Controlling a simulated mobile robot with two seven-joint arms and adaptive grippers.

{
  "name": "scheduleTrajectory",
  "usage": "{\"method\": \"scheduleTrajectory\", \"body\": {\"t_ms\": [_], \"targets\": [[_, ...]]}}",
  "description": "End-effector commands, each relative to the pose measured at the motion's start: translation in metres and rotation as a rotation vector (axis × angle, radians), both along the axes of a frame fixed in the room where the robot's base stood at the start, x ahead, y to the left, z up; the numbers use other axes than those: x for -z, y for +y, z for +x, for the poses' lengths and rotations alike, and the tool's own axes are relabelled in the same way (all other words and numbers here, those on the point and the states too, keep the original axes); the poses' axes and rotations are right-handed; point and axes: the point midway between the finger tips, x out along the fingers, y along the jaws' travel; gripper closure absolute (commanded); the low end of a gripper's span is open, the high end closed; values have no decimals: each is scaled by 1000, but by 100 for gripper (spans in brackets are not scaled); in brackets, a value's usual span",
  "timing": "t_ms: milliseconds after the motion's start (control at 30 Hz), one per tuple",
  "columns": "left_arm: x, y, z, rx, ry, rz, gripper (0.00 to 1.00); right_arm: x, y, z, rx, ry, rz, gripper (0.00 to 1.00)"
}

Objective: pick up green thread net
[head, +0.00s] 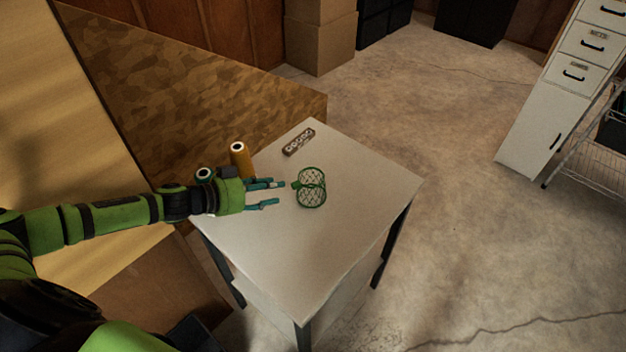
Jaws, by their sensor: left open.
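The green thread net (312,190) is a small cylinder of open green mesh on the white table (345,240). My left gripper (277,193) is open, with its teal fingers pointing right toward the net. The fingertips are a short way left of the net, and the gap between them looks empty. Whether the upper finger touches the net's left edge is hard to tell. My right gripper is not in view.
An orange thread spool (240,160) and a dark green spool (205,175) stand by the table's left edge, close to my left gripper. A small brown rack (298,143) lies at the back. The table's right and front are clear.

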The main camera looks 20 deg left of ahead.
Motion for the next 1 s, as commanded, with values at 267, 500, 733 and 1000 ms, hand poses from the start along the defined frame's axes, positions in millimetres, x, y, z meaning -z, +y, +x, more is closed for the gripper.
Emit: {"method": "scheduleTrajectory", "body": {"t_ms": [267, 500, 733, 1000], "targets": [[8, -15, 21, 0, -3, -2, 55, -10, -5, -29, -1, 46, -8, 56], [21, -30, 41, 0, -1, -1, 55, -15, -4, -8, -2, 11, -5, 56], [23, -31, 41, 0, -1, 1, 55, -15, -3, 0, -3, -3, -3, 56], [23, -30, 41, -1, -1, 1, 89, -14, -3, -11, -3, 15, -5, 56]]}}
